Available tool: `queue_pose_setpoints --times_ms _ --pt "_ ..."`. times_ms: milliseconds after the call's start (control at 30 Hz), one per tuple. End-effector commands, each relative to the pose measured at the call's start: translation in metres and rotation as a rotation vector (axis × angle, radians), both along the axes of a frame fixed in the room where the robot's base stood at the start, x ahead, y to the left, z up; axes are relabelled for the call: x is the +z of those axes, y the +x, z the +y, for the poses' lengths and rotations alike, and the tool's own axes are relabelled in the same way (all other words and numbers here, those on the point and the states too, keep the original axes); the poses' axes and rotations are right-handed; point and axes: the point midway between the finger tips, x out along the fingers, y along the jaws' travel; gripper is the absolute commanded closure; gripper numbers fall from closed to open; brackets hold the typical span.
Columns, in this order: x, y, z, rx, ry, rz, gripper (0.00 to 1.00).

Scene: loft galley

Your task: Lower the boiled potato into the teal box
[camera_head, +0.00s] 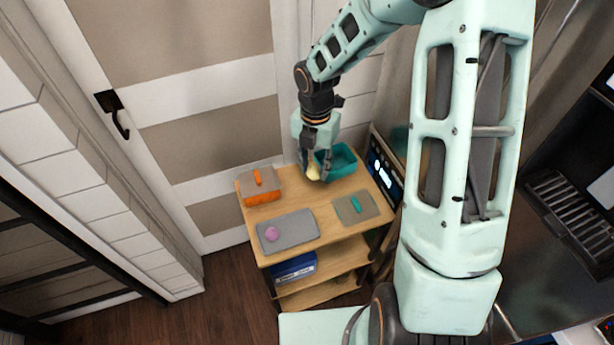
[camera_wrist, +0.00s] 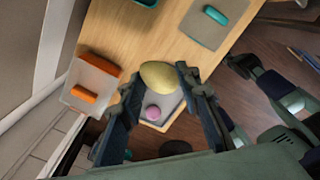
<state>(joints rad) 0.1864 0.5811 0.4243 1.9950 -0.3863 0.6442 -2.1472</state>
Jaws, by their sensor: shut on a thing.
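The boiled potato (camera_head: 313,173) is a pale yellow oval. My gripper (camera_head: 317,169) is shut on it, pointing down above the back of the wooden cart. In the wrist view the potato (camera_wrist: 158,74) shows between the two dark fingers of my gripper (camera_wrist: 160,76). The teal box (camera_head: 345,161) is an open container at the back right of the cart top, just right of the potato in the head view. Part of the box is hidden behind my gripper. Only a corner of the teal box (camera_wrist: 146,3) shows at the top edge of the wrist view.
On the wooden cart (camera_head: 322,214) are an orange item (camera_head: 258,177) on a grey-topped orange block, a pink item (camera_head: 272,234) on a grey mat (camera_head: 299,225), and a teal item (camera_head: 356,204) on a small mat. A blue box (camera_head: 294,269) sits on the shelf below.

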Motion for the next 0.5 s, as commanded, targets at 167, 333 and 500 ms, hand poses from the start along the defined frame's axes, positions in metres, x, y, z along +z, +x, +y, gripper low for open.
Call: queue_pose_setpoints --times_ms 167,333,500 --pt "-0.001 0.033 -0.016 -0.003 0.002 -0.001 0.90" --pt "-0.010 0.063 -0.030 -0.003 0.002 0.000 0.90" --pt "-0.023 0.089 -0.043 -0.002 0.001 0.000 0.90"
